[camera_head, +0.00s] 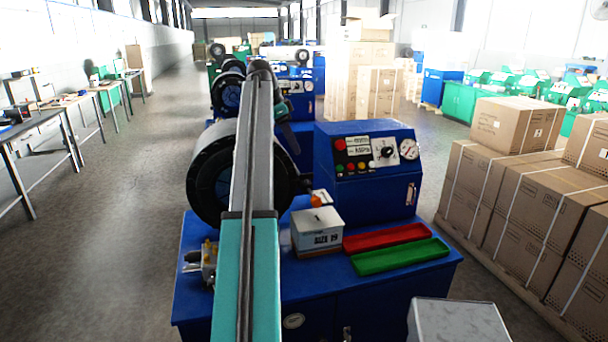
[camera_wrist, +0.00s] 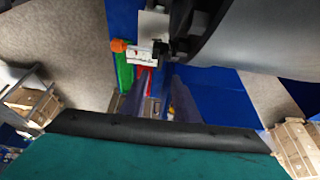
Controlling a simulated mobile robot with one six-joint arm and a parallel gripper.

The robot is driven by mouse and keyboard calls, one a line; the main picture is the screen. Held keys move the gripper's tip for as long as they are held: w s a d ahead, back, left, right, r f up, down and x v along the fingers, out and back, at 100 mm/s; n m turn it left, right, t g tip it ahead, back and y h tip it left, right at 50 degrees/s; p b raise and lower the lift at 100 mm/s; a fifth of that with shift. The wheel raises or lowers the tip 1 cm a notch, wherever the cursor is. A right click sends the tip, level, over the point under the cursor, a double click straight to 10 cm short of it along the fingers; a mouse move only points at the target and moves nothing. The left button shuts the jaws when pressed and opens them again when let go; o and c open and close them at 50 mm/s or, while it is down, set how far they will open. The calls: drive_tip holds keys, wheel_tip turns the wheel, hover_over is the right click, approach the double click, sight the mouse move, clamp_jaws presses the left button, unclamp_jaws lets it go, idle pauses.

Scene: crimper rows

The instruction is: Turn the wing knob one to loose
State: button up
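A blue crimping machine stands ahead, with a control panel (camera_head: 368,153) on its right part. A black knob (camera_head: 387,152) sits on a white plate on this panel, between the coloured buttons and a round gauge. Its exact turn is too small to read, and I see no clear loose mark. My arm reaches forward across the large black ring head of the machine. The dark end of my arm (camera_head: 284,110) is left of the panel, apart from the knob. The knob does not show in the wrist view.
A white box (camera_head: 317,240), a red tray (camera_head: 386,238) and a green tray (camera_head: 400,256) lie on the blue base. Stacked cartons (camera_head: 515,190) stand right. Floor is open left.

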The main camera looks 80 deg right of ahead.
sight(304, 174)
drive_tip(key=shift+p+x, duration=0.5)
drive_tip(key=shift+x, duration=4.8)
clamp_jaws()
